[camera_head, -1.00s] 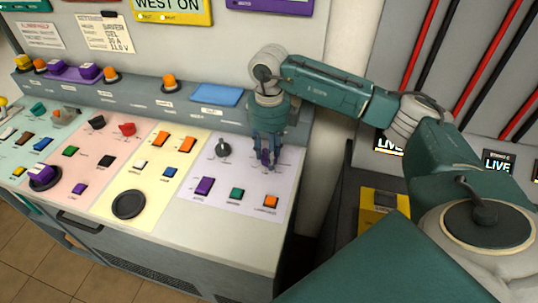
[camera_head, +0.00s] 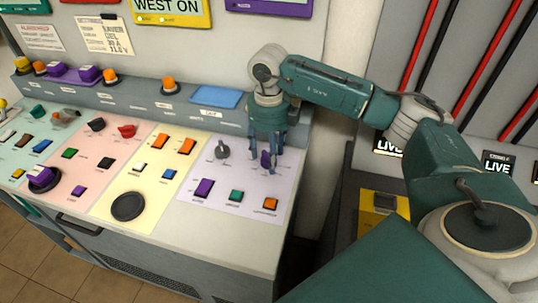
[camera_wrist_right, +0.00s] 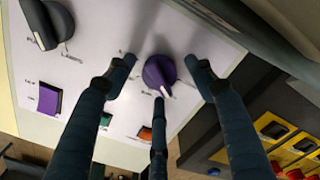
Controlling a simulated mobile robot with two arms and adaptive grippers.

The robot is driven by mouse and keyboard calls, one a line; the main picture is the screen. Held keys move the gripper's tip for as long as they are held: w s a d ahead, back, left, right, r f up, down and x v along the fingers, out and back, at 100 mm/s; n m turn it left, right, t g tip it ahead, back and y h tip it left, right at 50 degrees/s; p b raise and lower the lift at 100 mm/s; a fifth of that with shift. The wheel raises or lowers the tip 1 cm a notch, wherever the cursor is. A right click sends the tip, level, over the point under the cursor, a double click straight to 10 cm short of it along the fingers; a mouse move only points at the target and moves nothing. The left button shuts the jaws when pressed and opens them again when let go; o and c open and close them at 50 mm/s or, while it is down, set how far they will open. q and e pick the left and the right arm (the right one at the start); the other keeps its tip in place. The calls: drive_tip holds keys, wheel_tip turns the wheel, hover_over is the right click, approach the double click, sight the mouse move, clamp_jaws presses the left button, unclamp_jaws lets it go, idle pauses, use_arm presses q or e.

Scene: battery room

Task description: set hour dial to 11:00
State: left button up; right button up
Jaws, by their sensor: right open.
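A purple dial (camera_head: 265,160) with a white pointer mark sits on the pale lilac panel at the right end of the console. A dark grey dial (camera_head: 223,150) with a pointer is to its left. Their labels are too small to read, so I cannot tell by label which is the hour dial. My right gripper (camera_head: 267,148) is open, pointing down over the purple dial. In the right wrist view its fingers (camera_wrist_right: 160,78) stand spread around the purple dial (camera_wrist_right: 158,74), apart from its sides; the grey dial (camera_wrist_right: 42,22) is at upper left. My left gripper is not in view.
Purple (camera_head: 204,187), green (camera_head: 236,196) and orange (camera_head: 271,203) switches lie in front of the dials. A blue pad (camera_head: 216,96) and an orange lamp (camera_head: 169,83) are on the ledge behind. A yellow box (camera_head: 384,203) stands right of the console.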

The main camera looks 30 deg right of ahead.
wheel_tip(320, 180, up, 12)
drive_tip(key=shift+f, duration=0.25)
